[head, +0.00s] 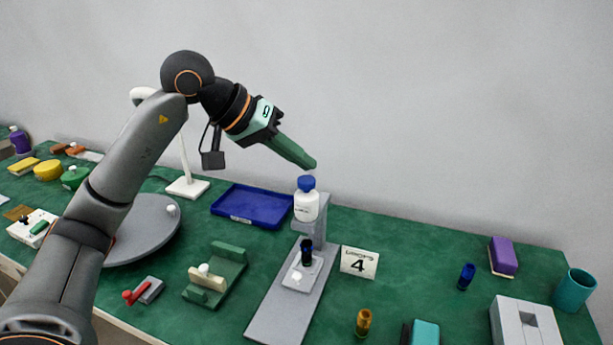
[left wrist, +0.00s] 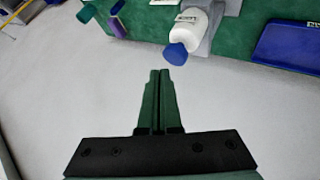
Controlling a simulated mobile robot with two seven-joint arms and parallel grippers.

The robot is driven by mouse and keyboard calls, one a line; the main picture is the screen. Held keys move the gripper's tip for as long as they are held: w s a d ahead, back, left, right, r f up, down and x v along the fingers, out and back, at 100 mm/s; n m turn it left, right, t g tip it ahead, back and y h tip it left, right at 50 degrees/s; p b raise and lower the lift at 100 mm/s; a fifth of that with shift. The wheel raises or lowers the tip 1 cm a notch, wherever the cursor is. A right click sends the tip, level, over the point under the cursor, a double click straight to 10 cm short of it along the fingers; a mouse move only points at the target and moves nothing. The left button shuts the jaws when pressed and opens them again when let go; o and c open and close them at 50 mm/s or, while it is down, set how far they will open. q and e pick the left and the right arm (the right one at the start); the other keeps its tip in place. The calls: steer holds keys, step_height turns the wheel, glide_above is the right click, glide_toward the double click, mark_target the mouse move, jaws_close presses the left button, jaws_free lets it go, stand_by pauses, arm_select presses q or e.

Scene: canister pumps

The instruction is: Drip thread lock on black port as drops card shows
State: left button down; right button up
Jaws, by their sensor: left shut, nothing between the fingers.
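A white bottle (head: 306,206) with a blue top (head: 306,183) stands upright on a grey stand (head: 272,306). It also shows in the left wrist view (left wrist: 188,22). Below it, a small black port (head: 307,252) stands on a white block (head: 300,275) on the stand's base. The drops card (head: 359,263) beside the stand reads "DROPS 4". My left gripper (head: 314,165) is shut and empty, just above the blue top and apart from it. The left wrist view shows its fingers together (left wrist: 158,72). My right gripper is not in view.
A blue tray (head: 221,213) lies behind the stand to the left, and a grey round plate (head: 150,252) is farther left. A green cradle (head: 232,262) sits left of the stand. A brass-coloured cylinder (head: 363,322), a blue cylinder (head: 466,276) and a teal cup (head: 574,290) stand at right.

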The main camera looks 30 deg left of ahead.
mark_target(300, 181)
arm_select(q)
step_height(300, 181, up, 4)
steer(key=p, duration=0.3)
steer(key=shift+r+p, duration=0.25)
steer(key=shift+p, duration=0.1)
steer(key=shift+r, duration=0.25)
steer(key=shift+f, duration=0.1)
stand_by(0.9)
stand_by(0.9)
